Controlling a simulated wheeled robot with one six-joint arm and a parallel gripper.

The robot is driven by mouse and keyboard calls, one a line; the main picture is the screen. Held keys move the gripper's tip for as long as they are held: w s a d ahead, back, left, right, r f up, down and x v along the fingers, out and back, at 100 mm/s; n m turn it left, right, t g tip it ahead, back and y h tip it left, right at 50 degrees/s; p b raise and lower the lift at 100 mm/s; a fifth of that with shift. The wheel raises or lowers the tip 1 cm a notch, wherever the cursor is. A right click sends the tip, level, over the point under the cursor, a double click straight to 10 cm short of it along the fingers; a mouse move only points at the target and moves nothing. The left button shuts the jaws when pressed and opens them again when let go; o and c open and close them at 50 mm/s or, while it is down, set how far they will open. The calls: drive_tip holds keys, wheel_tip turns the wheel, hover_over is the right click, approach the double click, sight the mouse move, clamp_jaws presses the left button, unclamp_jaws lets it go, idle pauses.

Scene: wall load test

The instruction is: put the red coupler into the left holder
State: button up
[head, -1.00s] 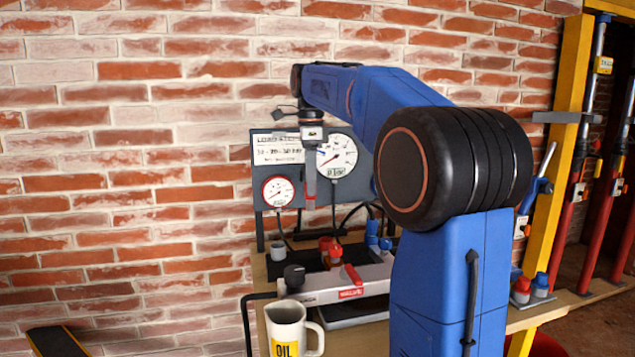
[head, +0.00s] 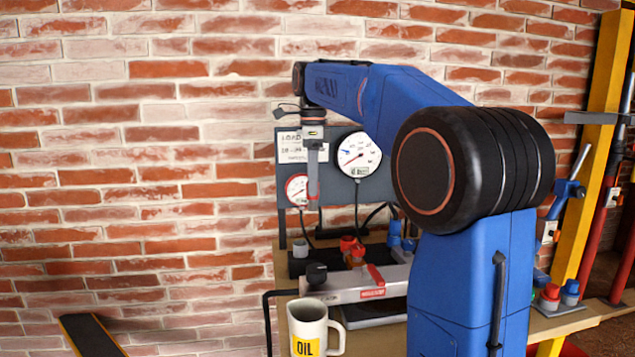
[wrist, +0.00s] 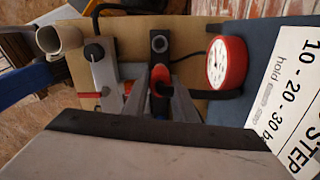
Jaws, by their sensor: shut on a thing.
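My gripper (head: 313,192) points down in front of the gauge board, above the bench.
Other red couplers (head: 357,256) and blue ones (head: 394,232) stand on the bench. A grey valve body (head: 345,288) and an oil mug (head: 306,328) are in front. The gauge board (head: 372,190) with a red gauge (wrist: 227,62) stands close behind my gripper.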

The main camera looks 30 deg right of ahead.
drive_tip(key=shift+a, duration=0.1)
drive_tip(key=a, duration=0.1)
drive_tip(key=w+a, duration=0.1)
drive_tip(key=a, duration=0.1)
idle(0.7)
wheel_tip(320, 180, down, 6)
drive_tip(key=shift+f, duration=0.25)
idle(1.1)
drive_tip(key=shift+f, duration=2.85)
idle(2.4)
